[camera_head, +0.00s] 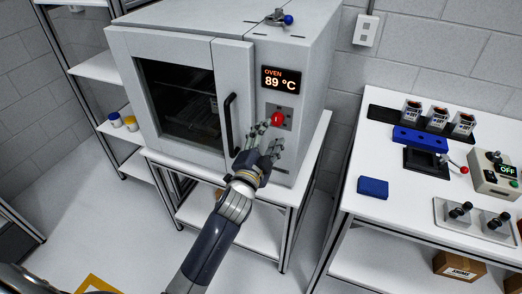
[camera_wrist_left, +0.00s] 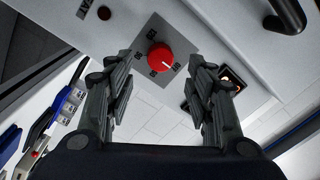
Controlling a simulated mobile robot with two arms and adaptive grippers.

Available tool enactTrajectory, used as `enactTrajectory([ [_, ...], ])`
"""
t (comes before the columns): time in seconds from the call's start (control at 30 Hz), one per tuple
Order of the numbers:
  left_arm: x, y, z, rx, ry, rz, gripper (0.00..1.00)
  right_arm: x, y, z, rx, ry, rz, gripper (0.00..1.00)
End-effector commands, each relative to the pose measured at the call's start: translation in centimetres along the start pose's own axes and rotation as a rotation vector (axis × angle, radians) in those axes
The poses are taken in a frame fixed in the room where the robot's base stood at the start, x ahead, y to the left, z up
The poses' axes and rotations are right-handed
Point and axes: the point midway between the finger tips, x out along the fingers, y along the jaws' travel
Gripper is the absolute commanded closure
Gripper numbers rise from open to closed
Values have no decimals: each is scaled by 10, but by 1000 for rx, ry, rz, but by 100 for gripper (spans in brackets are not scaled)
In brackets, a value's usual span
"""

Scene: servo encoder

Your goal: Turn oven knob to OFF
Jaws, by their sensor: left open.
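The oven (camera_head: 185,85) is a white cabinet with a dark window, on a white stand. Its display (camera_head: 281,79) reads "OVEN 89 °C". The red oven knob (camera_head: 277,119) sits on a grey plate below the display. My left gripper (camera_head: 268,128) is open in front of the knob. In the left wrist view its two fingers (camera_wrist_left: 158,95) stand apart on either side of the knob, with no visible contact. My right gripper is not in view.
The black door handle (camera_head: 230,124) is just left of my left gripper. A bench (camera_head: 400,208) at the right holds a blue block (camera_head: 373,187), a device reading "OFF" (camera_head: 497,172) and joysticks (camera_head: 478,218). A shelf with small jars (camera_head: 122,121) is left of the oven.

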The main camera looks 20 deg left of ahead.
Motion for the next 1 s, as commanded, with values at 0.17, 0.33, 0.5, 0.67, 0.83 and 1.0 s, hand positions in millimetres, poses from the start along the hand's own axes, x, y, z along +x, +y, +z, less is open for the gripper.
enactTrajectory([
  [0.17,-37,1,1,-1,-1,2,50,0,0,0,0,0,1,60],
  [0.33,-60,0,0,-1,-1,1,50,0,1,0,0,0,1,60],
  [0.5,-70,0,0,0,-1,0,50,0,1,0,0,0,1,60],
  [0.67,-71,0,0,0,-1,0,50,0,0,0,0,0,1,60],
  [0.83,-70,0,0,-1,-1,0,50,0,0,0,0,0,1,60],
  [1.0,-70,1,1,-2,-2,2,50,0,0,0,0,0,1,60],
])
